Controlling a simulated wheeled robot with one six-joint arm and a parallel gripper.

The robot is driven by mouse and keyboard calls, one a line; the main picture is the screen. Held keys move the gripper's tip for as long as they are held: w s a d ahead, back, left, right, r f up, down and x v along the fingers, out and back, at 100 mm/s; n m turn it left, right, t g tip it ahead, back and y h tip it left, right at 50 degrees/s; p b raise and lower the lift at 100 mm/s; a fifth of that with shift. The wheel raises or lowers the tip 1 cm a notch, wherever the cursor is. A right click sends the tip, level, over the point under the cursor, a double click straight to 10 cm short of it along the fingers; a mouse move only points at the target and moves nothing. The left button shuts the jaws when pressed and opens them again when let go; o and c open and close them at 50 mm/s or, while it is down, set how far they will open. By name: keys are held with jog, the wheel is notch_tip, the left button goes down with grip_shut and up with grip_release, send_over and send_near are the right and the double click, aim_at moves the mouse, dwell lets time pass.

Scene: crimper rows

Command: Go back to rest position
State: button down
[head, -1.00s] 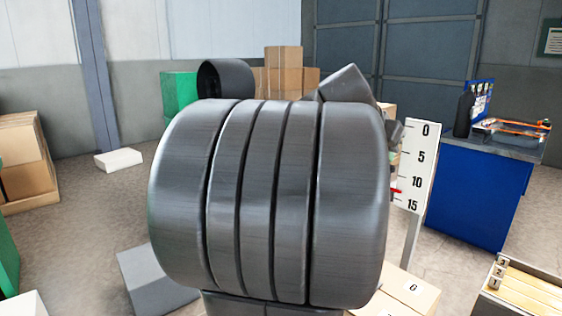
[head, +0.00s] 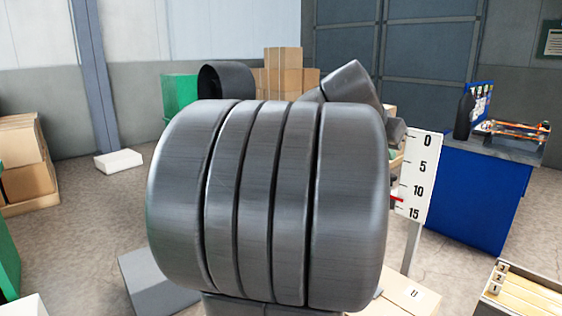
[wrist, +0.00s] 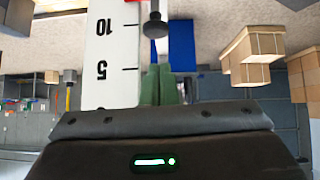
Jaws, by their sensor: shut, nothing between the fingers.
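My gripper (wrist: 159,82) shows in the wrist view as two green fingers side by side, closed together with nothing between them. The white scale board (head: 417,178) stands just right of my arm, with a red mark between 10 and 15. It also shows upside down in the wrist view (wrist: 105,45), left of my fingers. A dark round knob on a stem (wrist: 155,26) shows beyond the fingertips, apart from them in the picture.
A blue cabinet (head: 475,195) with tools on top stands at the right. An open tray (head: 520,292) with numbered tags is at the lower right. Cardboard boxes (head: 28,165) stand at the left, with a white box (head: 118,161) on the floor. Open floor lies between.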

jog(key=v, duration=1)
jog(key=s+a+f+b+x, duration=0.15)
jog(key=b+x, duration=0.25)
jog(key=x, duration=0.9)
jog(key=s+a+r+p, duration=0.1)
jog(key=r+p, duration=0.5)
jog(key=r, duration=0.6)
jog(key=s+a+r+p, duration=0.2)
jog(key=r+p, duration=0.4)
jog(key=r, duration=0.6)
jog(key=shift+a, duration=0.5)
jog(key=shift+f, duration=0.1)
